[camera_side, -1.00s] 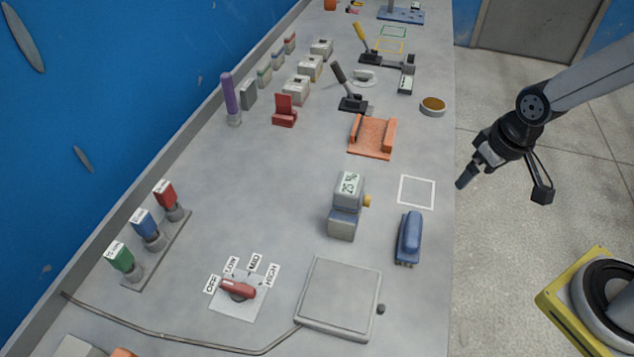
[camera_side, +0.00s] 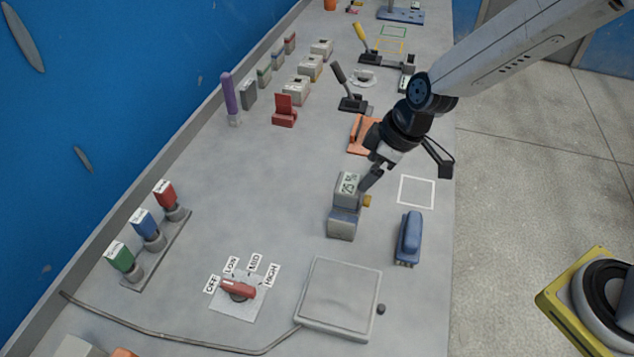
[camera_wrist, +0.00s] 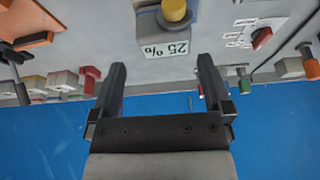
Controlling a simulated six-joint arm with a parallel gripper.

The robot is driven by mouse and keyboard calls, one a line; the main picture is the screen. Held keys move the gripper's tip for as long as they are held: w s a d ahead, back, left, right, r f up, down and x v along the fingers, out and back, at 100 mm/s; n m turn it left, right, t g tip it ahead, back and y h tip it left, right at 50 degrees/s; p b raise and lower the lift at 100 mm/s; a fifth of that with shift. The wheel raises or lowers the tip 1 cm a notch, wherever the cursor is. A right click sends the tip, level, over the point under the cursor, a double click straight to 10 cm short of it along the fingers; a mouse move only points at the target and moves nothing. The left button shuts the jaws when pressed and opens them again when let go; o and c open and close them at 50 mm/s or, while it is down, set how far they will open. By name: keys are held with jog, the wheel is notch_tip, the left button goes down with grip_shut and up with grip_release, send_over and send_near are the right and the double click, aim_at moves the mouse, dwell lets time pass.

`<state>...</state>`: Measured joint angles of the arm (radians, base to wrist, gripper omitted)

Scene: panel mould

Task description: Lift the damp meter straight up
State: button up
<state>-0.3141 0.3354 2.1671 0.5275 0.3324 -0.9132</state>
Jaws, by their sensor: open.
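The damp meter (camera_side: 344,222) stands upright on the grey bench. It has a grey head with a "25 %" display, a bluish lower body and a yellow knob on its right side. In the wrist view the meter (camera_wrist: 164,43) shows at the top with its display and yellow knob, just beyond my fingertips. My gripper (camera_side: 367,184) is beside the meter's head in the side view, at its upper right. In the wrist view my gripper (camera_wrist: 160,72) has two dark fingers wide apart with nothing between them. Whether a finger touches the meter is unclear.
A blue brush-like tool (camera_side: 409,236) lies right of the meter, below a white square outline (camera_side: 416,192). A grey square plate (camera_side: 339,298) and a red dial (camera_side: 239,290) are in front. An orange cradle (camera_side: 360,137) is behind, partly covered by my arm.

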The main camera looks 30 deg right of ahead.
aim_at(354, 184)
jog(key=shift+w+a, duration=0.15)
jog(key=shift+a, duration=0.3)
jog(key=shift+f, duration=0.15)
jog(key=shift+x, duration=1.2)
jog(key=shift+x, duration=2.6)
grip_shut()
